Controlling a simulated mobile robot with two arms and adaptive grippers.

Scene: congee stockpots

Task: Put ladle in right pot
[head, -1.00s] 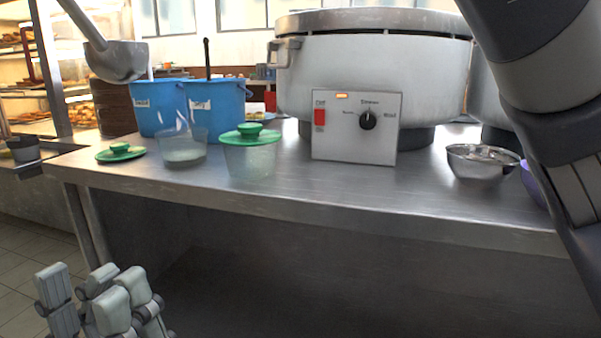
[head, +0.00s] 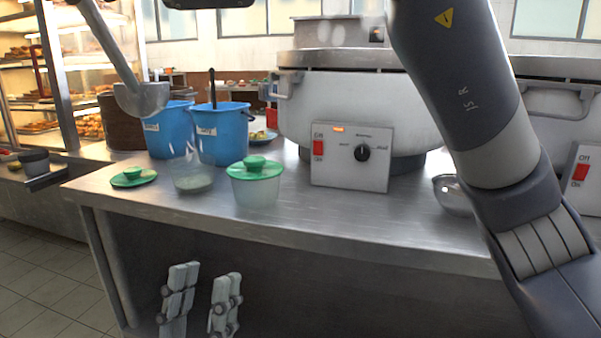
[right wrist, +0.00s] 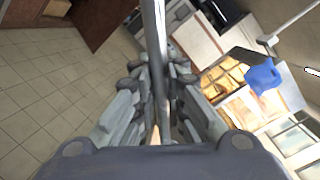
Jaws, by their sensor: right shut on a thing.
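The ladle's metal bowl (head: 143,98) hangs in the air at the upper left of the head view, in front of a blue bucket. Its handle runs up out of the top edge. In the right wrist view, my right gripper (right wrist: 160,75) is shut on the ladle's handle (right wrist: 155,30). In the head view that gripper is not clearly seen. The right pot (head: 556,100) stands at the right edge, partly hidden behind my right arm. My left gripper (head: 200,300) is low in front of the counter, its fingers apart and empty.
The left pot (head: 345,95) stands mid-counter with its control box (head: 352,155). Blue buckets (head: 222,132), a green-lidded container (head: 256,182), a clear container (head: 192,175) and a green lid (head: 133,177) stand left. A metal bowl (head: 450,195) is partly behind my arm.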

